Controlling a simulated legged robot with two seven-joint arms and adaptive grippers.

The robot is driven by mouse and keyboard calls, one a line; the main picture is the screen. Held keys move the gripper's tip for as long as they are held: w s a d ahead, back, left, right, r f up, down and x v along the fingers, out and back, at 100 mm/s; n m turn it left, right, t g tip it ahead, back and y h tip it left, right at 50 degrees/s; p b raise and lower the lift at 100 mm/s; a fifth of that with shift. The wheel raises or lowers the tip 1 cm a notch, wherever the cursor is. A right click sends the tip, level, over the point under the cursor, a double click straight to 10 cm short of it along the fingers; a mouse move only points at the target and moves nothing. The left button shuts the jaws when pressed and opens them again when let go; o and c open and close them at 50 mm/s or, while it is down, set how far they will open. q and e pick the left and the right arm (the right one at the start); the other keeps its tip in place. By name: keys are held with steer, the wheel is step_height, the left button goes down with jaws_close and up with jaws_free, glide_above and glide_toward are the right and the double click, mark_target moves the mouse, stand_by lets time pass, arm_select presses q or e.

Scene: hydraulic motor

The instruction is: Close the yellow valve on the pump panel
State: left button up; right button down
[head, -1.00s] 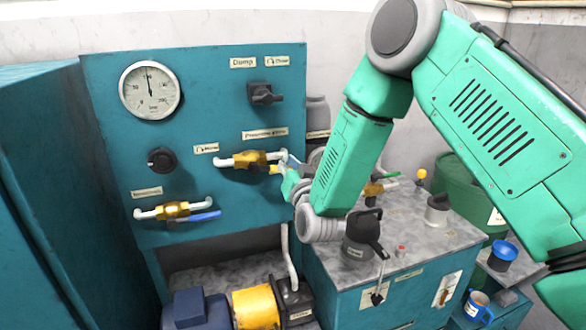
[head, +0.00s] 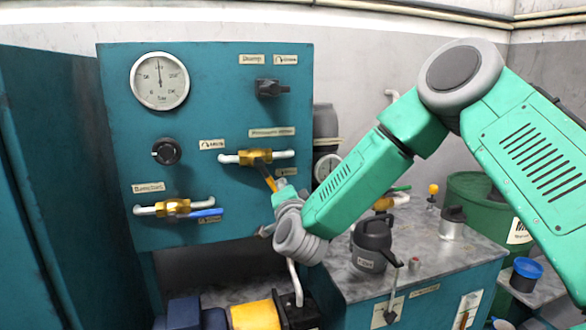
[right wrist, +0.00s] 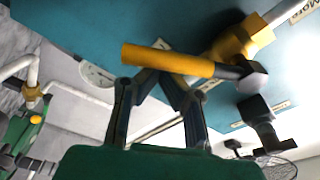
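The yellow valve (head: 255,157) sits on a white pipe on the teal pump panel (head: 225,110). Its yellow handle (head: 269,180) slants down and to the right. In the right wrist view the handle (right wrist: 168,60) crosses just beyond my fingers, joined to the brass body (right wrist: 237,42) by a dark stem. My right gripper (right wrist: 158,82) has its fingers drawn together in a V, with the tips at the handle and partly hidden by it. I see no clear grip around it. My left gripper is not visible.
A second valve (head: 172,208) with a blue handle (head: 206,214) is lower left on the panel. A gauge (head: 159,80) and black knobs are also on it. A grey-topped cabinet (head: 425,240) with a black jug (head: 371,243) stands at right, below my arm.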

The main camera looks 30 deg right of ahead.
steer(key=shift+w+a+f+m+b, duration=0.15)
steer(key=shift+a+f+m+b, duration=0.4)
steer(key=shift+a+m+b, duration=0.35)
steer(key=m+b, duration=0.1)
steer(key=a+m+b, duration=0.1)
steer(key=m, duration=0.1)
steer(key=a+m+g+b, duration=0.1)
steer(key=shift+w+f, duration=0.3)
steer(key=shift+f, duration=0.1)
